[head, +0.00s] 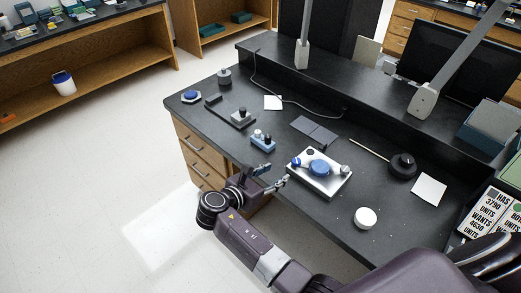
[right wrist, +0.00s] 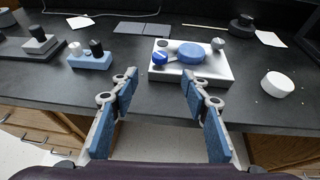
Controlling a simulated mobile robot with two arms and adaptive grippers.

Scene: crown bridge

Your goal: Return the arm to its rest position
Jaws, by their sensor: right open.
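My right gripper (head: 272,184) is open and empty at the front edge of the black bench (head: 345,221), just left of a white plate device in the head view. The right wrist view shows its two blue-padded fingers (right wrist: 158,95) spread apart, with nothing between them. The white device (head: 327,187) carries a round blue piece (head: 320,168), a small dark blue knob and a grey knob. It also shows in the right wrist view (right wrist: 215,72), beyond the fingertips. My right arm reaches in from the bottom right of the head view. My left gripper is not in view.
On the bench are a blue block with pegs (head: 262,143), a white round piece (head: 365,217), a dark round stand (head: 402,166) and a white paper square (head: 429,189). A raised shelf (head: 365,83) runs along the back. Open floor (head: 90,180) lies left of the bench.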

